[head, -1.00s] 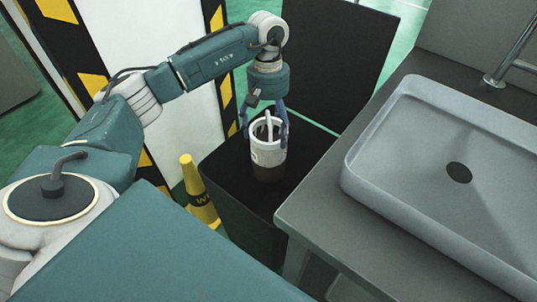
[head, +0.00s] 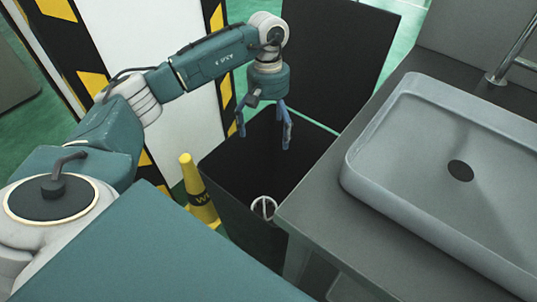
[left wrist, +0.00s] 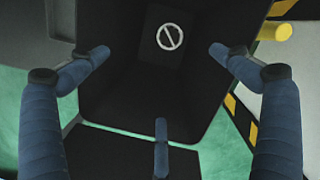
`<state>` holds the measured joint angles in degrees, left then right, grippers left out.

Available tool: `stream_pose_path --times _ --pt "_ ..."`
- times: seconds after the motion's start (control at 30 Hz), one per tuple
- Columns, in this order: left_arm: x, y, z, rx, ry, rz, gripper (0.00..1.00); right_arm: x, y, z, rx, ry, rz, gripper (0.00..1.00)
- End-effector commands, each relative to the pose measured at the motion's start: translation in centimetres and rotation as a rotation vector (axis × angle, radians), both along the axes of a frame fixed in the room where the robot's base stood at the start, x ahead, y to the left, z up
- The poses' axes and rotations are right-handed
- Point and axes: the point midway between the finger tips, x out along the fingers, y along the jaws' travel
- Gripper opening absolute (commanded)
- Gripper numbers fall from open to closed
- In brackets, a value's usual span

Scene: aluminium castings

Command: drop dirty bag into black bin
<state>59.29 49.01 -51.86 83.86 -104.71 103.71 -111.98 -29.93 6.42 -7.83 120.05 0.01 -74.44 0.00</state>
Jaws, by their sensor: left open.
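The black bin (head: 228,168) stands open between the striped wall and the counter, its lid (head: 335,60) raised at the back. My left gripper (head: 264,142) is above the bin's opening, fingers spread and empty. In the left wrist view, the gripper (left wrist: 158,75) shows its blue fingers wide apart over the bin's dark inside. The dirty bag (head: 263,208) lies down in the bin; only a pale ring with a bar across it shows, and it also shows in the left wrist view (left wrist: 170,36). The rest of it is lost in the dark. My right gripper is not in view.
A grey counter (head: 325,215) with a rectangular sink (head: 410,215) and a tap (head: 510,55) stands close on the bin's right. A yellow cone (head: 195,183) stands left of the bin. Yellow-and-black striped edging (head: 95,82) borders the white panel behind my left arm.

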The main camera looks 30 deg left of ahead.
Motion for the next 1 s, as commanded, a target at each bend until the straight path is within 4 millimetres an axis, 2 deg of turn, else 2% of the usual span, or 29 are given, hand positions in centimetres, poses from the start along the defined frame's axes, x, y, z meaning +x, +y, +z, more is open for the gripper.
stream_pose_path --times 0.13,0.4,0.6,0.77,1.0 --pt "0.3 0.2 1.9 0.0 -0.005 0.001 1.0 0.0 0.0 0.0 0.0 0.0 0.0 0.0" --pt "0.8 0.6 7.6 0.0 -0.006 0.001 1.0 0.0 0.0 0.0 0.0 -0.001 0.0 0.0" --pt "1.1 0.9 10.7 0.0 -0.004 0.0 1.0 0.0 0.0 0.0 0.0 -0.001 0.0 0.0" --pt "1.1 0.9 11.7 -0.001 -0.002 0.0 1.0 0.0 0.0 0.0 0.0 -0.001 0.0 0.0" --pt "1.1 0.9 11.8 -0.001 -0.001 0.0 1.0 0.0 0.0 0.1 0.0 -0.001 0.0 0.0"
